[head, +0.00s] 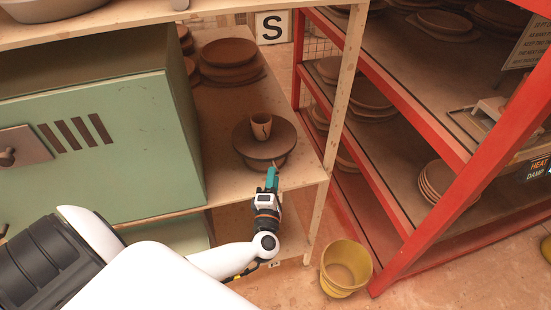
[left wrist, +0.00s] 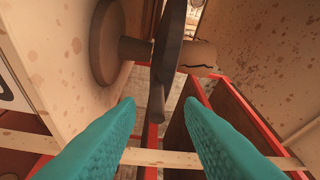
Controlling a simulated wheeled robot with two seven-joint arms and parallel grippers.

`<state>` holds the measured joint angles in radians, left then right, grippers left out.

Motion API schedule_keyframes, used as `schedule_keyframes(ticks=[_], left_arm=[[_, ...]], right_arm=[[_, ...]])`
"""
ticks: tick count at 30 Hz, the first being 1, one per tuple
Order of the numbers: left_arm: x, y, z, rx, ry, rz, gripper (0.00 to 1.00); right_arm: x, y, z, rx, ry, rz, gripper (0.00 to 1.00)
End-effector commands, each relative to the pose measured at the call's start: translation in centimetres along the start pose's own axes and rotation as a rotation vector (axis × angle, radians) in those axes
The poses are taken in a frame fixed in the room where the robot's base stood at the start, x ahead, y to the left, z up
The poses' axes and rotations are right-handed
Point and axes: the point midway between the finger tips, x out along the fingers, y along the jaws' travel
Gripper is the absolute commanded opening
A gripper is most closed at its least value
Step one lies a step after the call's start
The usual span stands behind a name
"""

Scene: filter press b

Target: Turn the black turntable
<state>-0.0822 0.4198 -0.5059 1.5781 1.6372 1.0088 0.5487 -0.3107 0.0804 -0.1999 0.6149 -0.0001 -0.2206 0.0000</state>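The turntable (head: 244,139) is a dark brown-black round disc on a short foot, on the wooden shelf near its front corner. In the left wrist view the disc (left wrist: 168,60) shows edge-on. A tan clay cup (head: 261,126) with a dark crack-like line stands upright on it; it also shows in the left wrist view (left wrist: 200,54). My left gripper (head: 272,172), with teal fingers, is at the disc's near rim. My right gripper is not in view.
A green slatted cabinet (head: 150,140) stands left of the turntable. Stacked brown discs (head: 230,60) lie behind it. A wooden post (head: 345,85) rises at the right shelf edge. A red rack (head: 390,70) is farther right. A yellow bucket (head: 345,268) stands on the floor.

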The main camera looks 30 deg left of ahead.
Motion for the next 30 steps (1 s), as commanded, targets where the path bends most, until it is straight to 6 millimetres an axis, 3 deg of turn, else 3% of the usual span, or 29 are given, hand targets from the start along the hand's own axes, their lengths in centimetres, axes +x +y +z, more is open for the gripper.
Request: schedule_keyframes(ticks=[3,9,22,28,30], left_arm=[[2.6,-0.3,-0.1,0.003,0.001,-0.003,0.34],[5.3,-0.1,-0.1,0.003,0.000,-0.001,0.34],[6.3,0.0,0.0,0.000,0.001,0.001,0.34],[6.2,0.1,0.0,0.001,0.000,0.003,0.03],[6.2,0.2,0.0,0.001,0.000,0.004,0.00]], right_arm=[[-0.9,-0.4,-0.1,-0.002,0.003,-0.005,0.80],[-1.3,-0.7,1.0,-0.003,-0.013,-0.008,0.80],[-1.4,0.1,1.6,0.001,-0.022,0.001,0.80],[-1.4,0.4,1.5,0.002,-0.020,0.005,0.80],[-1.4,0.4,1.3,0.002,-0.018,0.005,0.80]])
